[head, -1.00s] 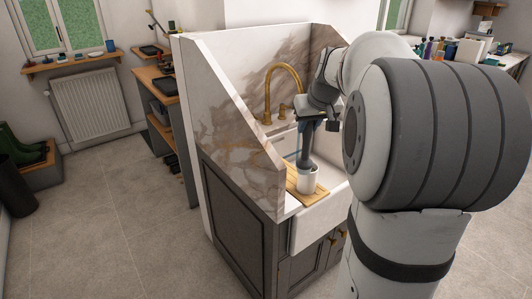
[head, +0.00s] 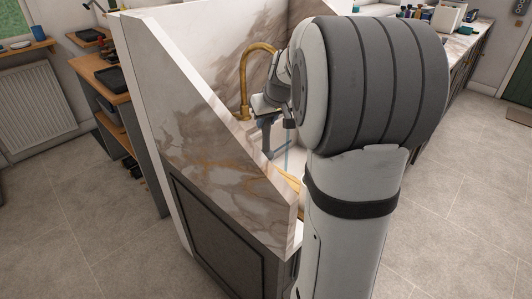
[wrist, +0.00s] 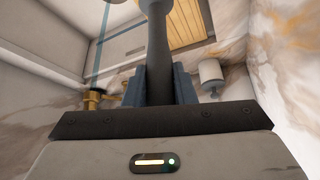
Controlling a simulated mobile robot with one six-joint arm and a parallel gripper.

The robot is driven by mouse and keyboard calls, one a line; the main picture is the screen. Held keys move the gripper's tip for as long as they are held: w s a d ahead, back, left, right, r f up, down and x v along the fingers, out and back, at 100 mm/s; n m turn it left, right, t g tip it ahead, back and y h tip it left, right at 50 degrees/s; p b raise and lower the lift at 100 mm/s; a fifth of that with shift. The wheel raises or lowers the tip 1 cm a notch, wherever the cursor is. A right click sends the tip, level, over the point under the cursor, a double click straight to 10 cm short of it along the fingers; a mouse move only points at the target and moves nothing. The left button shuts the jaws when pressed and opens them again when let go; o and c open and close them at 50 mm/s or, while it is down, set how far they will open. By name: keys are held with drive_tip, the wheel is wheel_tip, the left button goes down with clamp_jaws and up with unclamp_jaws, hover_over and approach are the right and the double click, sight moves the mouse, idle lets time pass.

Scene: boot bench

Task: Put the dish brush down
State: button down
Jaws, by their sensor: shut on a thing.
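My gripper (wrist: 158,88) is shut on the dark, thick handle of the dish brush (wrist: 157,50), which stands out between its blue-grey fingers in the wrist view. The brush's far end runs to the top edge of that view, so I cannot tell what it touches. In the head view my gripper (head: 268,124) hangs inside the sink corner, in front of the marble back wall. A slatted wooden board (wrist: 186,22) lies beyond the brush in the wrist view. In the head view, only a sliver of the board shows past the marble side panel and my arm.
The brass tap (head: 247,85) rises close behind my gripper. The marble side panel (head: 215,150) stands at its left. A white cylinder (wrist: 211,72) sits right of the brush in the wrist view. A thin blue strip (wrist: 101,42) runs at the left.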

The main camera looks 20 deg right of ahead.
sight(270, 151)
drive_tip(key=f, duration=0.3)
drive_tip(key=shift+s+d+f, duration=0.1)
drive_tip(key=shift+d, duration=0.2)
drive_tip(key=shift+s+d+f, duration=0.1)
drive_tip(key=shift+f, duration=1.55)
drive_tip(key=shift+f+b, duration=0.15)
drive_tip(key=shift+b, duration=0.2)
drive_tip(key=shift+f, duration=0.15)
drive_tip(key=c, duration=1.2)
unclamp_jaws()
drive_tip(key=shift+s+r, duration=0.15)
drive_tip(key=shift+r, duration=0.55)
drive_tip(key=v, duration=1.1)
drive_tip(key=shift+s+p, duration=0.15)
drive_tip(key=shift+p, duration=0.25)
